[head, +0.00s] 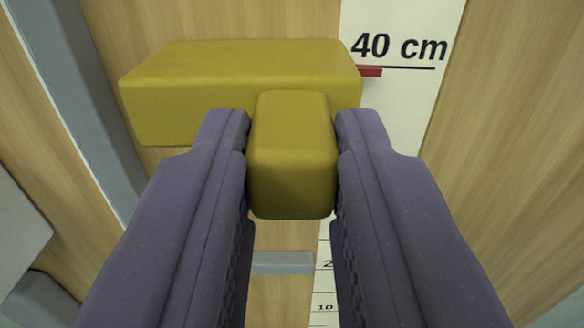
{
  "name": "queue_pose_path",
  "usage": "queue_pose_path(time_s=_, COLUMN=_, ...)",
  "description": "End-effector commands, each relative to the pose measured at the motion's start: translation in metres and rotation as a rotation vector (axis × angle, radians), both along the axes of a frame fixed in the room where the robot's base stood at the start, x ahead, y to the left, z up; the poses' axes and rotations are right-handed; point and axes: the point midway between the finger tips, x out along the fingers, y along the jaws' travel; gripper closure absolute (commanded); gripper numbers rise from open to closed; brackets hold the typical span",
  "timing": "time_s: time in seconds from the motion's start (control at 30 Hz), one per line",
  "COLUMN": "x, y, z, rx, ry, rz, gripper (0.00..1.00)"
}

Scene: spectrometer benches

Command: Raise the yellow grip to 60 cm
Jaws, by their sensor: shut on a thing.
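The yellow grip (292,160) is a rounded block sticking out toward me from a wider yellow body (240,75). My gripper (292,130) has its two purple fingers on the left and right sides of the grip, shut on it. A red pointer (370,72) comes out of the right side of the yellow body. It sits just below the 40 cm line on the white scale (395,110). Part of the scale is hidden behind my right finger and the grip.
Wooden panels (510,120) stand on both sides of the scale. A grey upright rail (85,110) runs at the left. A grey bar (282,262) crosses below the grip, near the 20 mark. The 10 mark shows lower down. No 60 cm mark is in view.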

Motion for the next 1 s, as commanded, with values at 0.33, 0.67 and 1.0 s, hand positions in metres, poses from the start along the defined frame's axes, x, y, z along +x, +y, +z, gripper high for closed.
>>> queue_pose_path(time_s=0.33, x=0.0, y=0.0, z=0.047, rx=0.001, ry=-0.01, rz=0.0, gripper=1.0)
queue_pose_path(time_s=0.67, x=0.0, y=0.0, z=0.139, rx=0.001, ry=-0.008, rz=0.0, gripper=1.0)
queue_pose_path(time_s=1.0, x=0.0, y=0.0, z=0.194, rx=0.0, ry=-0.003, rz=0.0, gripper=1.0)
